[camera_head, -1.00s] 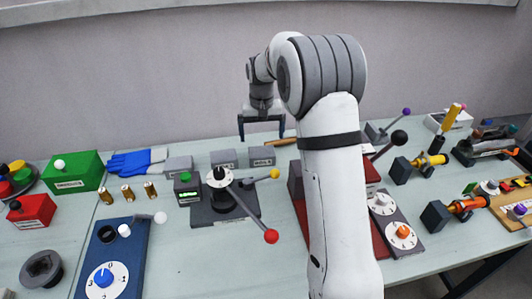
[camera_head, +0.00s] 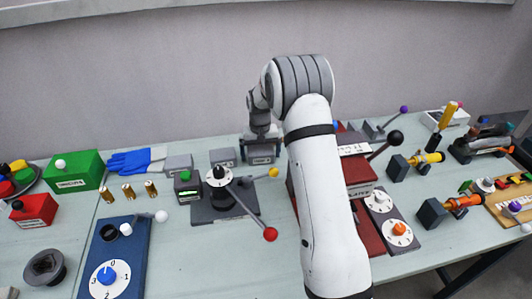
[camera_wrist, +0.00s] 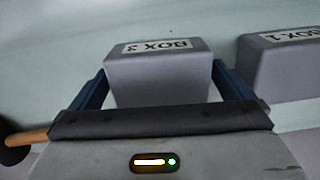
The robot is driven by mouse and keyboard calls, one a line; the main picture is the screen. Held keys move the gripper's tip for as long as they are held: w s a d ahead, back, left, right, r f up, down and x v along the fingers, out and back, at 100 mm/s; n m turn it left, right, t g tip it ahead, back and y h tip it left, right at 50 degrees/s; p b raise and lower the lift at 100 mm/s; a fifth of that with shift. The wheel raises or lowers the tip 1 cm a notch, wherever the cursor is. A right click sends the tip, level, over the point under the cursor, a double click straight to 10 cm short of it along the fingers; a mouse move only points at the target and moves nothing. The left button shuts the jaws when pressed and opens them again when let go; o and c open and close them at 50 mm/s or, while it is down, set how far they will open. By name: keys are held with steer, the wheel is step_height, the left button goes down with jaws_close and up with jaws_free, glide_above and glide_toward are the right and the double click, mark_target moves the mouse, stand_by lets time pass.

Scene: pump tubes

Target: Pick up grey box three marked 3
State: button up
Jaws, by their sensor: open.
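Grey box three (camera_wrist: 155,72) lies between the two blue fingers of my gripper (camera_wrist: 160,78) in the wrist view. Its label reads BOX 3, upside down in that picture. The fingers stand on either side of the box, with a slim gap seeming to show at least on one side; contact cannot be made out. In the head view my gripper (camera_head: 262,146) points down over grey box three (camera_head: 261,160), at the right end of a row of grey boxes. The box rests on the table, its upper part hidden by my gripper.
A second grey box (camera_wrist: 283,62) stands close to the right finger in the wrist view. Other grey boxes (camera_head: 223,157) stand left in the head view. A lever base (camera_head: 222,205) with a red-knobbed lever is in front, and a red machine (camera_head: 358,172) is right.

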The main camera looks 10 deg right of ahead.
steer(key=c, duration=1)
